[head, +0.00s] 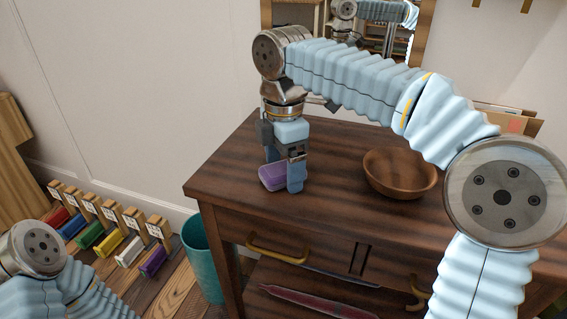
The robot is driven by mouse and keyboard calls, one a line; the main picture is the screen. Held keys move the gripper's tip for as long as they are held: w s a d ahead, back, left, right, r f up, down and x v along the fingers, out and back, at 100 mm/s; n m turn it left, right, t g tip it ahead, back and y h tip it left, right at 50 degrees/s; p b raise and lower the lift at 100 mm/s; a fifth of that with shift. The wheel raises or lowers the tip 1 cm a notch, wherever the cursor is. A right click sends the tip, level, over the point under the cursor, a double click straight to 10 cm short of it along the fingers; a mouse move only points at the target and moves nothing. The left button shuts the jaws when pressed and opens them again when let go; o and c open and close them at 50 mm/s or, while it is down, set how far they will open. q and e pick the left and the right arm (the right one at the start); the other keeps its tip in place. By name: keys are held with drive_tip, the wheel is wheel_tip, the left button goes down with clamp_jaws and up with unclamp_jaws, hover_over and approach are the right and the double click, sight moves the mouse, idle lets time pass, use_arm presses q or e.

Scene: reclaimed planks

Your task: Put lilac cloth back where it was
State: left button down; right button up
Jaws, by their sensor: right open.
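The lilac cloth (272,179), a small folded purple block, lies on the dark wooden cabinet top (330,205) near its left front corner. My right gripper (283,172) points down right at the cloth, with one finger in front of it on the right and the other behind on the left. Its jaws are open; whether a finger touches the cloth cannot be told. My left arm shows at the lower left, but its gripper is out of view.
A wooden bowl (400,172) stands on the cabinet to the right. A teal bin (201,258) stands on the floor beside the cabinet. Several labelled wooden stands with coloured items, one of them purple (154,260), line the wall at left. A mirror hangs behind.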

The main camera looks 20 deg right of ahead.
sight(283, 167)
wheel_tip(283, 167, up, 12)
drive_tip(key=p, duration=0.2)
drive_tip(key=shift+r, duration=0.15)
idle(0.5)
